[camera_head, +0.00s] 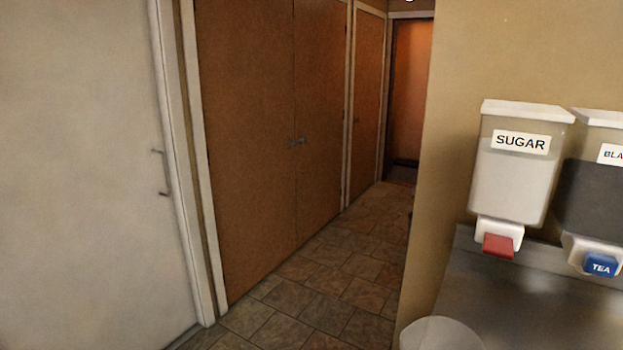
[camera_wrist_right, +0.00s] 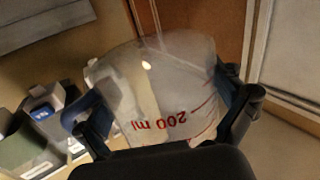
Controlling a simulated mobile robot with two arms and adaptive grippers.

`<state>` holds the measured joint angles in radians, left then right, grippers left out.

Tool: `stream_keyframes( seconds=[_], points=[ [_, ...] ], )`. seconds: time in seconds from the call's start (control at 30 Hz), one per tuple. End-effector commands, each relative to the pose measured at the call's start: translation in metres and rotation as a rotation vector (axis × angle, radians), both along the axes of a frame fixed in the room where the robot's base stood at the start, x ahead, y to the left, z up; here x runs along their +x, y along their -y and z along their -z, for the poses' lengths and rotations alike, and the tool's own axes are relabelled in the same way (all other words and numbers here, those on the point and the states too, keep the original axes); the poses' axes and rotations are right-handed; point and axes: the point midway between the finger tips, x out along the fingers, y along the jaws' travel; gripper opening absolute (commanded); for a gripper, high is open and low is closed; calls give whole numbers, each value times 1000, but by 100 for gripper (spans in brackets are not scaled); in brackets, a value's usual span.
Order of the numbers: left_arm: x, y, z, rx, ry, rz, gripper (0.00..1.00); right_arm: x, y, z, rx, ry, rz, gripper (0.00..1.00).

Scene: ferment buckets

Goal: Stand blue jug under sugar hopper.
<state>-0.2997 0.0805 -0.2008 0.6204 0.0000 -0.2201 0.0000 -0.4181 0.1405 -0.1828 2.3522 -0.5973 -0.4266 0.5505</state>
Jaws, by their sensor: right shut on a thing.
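The clear jug (camera_wrist_right: 165,90) with a dark blue handle (camera_wrist_right: 88,112) and red "200 ml" marks fills the middle of the right wrist view. My right gripper (camera_wrist_right: 168,112) is shut on the jug, with a dark finger on each side of its body. The sugar hopper (camera_head: 516,165), labelled SUGAR, is at the right of the head view, with a white spout and red lever (camera_head: 498,245) below it. My left gripper is not in view.
A second hopper (camera_head: 597,185) with a blue TEA lever stands right of the sugar hopper. A grey metal counter (camera_head: 520,300) lies below them. A pale rounded thing (camera_head: 440,335), cut off at the bottom edge, cannot be identified. Tiled floor (camera_head: 330,280) lies clear to the left.

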Motion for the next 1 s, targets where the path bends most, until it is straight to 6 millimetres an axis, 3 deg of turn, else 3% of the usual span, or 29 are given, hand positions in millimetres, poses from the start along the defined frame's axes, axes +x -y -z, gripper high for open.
stream_keyframes(
  seconds=[0.1,0.5,1.0],
  points=[
    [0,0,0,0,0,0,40,-12,-10,4,8,0,-10,60],
    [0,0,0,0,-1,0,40,-76,-9,27,7,2,-9,60],
    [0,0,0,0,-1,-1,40,-82,-9,28,3,5,-10,60]
  ],
)
